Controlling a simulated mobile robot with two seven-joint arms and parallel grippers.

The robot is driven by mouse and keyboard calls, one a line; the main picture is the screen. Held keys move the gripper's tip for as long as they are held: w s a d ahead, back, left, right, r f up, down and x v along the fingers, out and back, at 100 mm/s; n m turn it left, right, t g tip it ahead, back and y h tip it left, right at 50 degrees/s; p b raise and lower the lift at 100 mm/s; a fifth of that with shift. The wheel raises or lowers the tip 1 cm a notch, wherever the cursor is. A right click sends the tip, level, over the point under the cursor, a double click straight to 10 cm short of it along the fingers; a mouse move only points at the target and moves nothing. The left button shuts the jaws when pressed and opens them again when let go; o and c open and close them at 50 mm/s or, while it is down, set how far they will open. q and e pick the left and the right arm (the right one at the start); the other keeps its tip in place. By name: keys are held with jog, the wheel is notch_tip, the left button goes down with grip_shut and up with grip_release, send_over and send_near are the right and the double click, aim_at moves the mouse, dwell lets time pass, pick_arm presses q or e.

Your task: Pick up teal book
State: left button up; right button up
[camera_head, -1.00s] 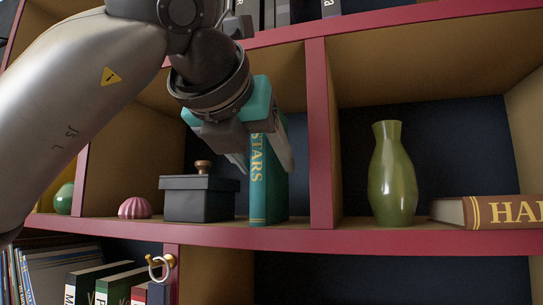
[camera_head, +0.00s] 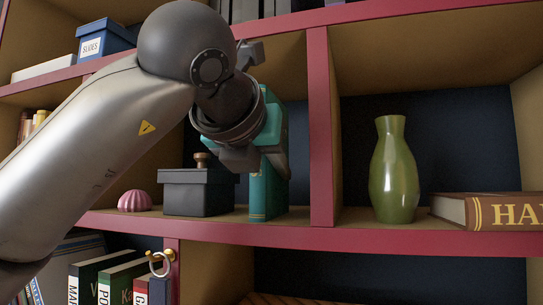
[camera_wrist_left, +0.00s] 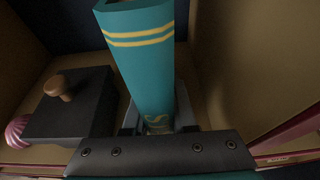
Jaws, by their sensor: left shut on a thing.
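The teal book (camera_head: 267,196) stands upright on the middle shelf, just left of a red-edged divider. Its spine has gold bands. My left gripper (camera_head: 262,163) reaches in from the left and is shut on the book. In the left wrist view the teal book (camera_wrist_left: 148,70) rises between the two fingers of the left gripper (camera_wrist_left: 158,115), with its gold bands at the top and part of its lettering hidden low down. In the head view the wrist and fingers cover much of the book's upper part. My right gripper is not in view.
A dark lidded box (camera_head: 198,190) with a wooden knob stands close left of the book, with a pink ribbed object (camera_head: 134,201) beyond it. The divider (camera_head: 321,130) is close on the right. A green vase (camera_head: 394,172) and a brown book (camera_head: 490,210) occupy the neighbouring compartment.

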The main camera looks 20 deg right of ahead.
pick_arm(q)
grip_shut()
jog(key=shift+r, duration=0.2)
dwell(0.3)
